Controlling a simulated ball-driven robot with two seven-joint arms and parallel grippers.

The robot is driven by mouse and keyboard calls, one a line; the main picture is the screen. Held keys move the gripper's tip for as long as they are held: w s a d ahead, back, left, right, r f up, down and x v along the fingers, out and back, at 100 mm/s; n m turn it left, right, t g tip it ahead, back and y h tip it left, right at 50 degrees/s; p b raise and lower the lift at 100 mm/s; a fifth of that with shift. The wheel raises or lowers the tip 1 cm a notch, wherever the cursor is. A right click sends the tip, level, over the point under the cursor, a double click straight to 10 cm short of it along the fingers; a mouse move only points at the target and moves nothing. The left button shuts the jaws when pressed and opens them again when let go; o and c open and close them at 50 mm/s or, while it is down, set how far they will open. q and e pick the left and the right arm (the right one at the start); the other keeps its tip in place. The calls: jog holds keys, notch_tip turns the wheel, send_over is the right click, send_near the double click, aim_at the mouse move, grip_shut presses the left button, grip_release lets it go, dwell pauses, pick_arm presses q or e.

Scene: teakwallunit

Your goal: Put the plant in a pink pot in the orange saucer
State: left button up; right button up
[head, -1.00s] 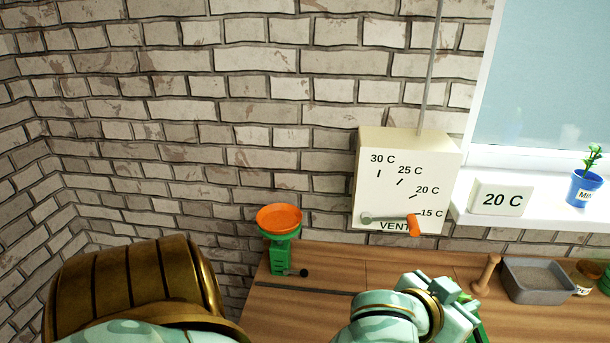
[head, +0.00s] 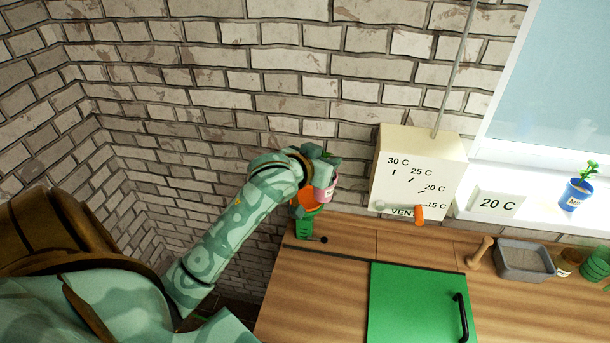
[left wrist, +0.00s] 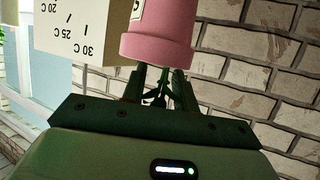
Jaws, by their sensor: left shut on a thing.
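My left gripper (head: 320,168) is shut on the plant in a pink pot (head: 327,188), at the end of my outstretched left arm. In the left wrist view the pink pot (left wrist: 160,35) hangs beyond the fingers (left wrist: 157,88), with the green plant between them. The orange saucer (head: 306,201) tops a green stand on the counter. The pot and gripper overlap the saucer's right and upper part in the head view; I cannot tell whether pot and saucer touch. My right gripper is not in view.
The white vent box (head: 420,172) with its lever is just right of the pot. A green panel with a black handle (head: 415,305) is on the wooden counter. A grey tray (head: 522,260), wooden peg (head: 481,250) and blue-potted plant (head: 575,195) are farther right.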

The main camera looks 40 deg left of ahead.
pick_arm(q)
jog(key=w+a+f, duration=0.2)
jog(key=a+f, duration=0.1)
jog(key=f, duration=0.1)
jog(key=w+a+f+b, duration=0.1)
jog(key=w+a+f, duration=0.1)
jog(key=a+f, duration=0.2)
jog(key=w+a+f+b, duration=0.1)
jog(key=w+a+f, duration=0.1)
jog(key=a+f, duration=0.1)
jog(key=shift+a+f, duration=0.25)
jog(key=shift+f, duration=0.4)
jog(key=o, duration=1.1)
jog(key=shift+f, duration=0.1)
jog(key=shift+c, duration=0.2)
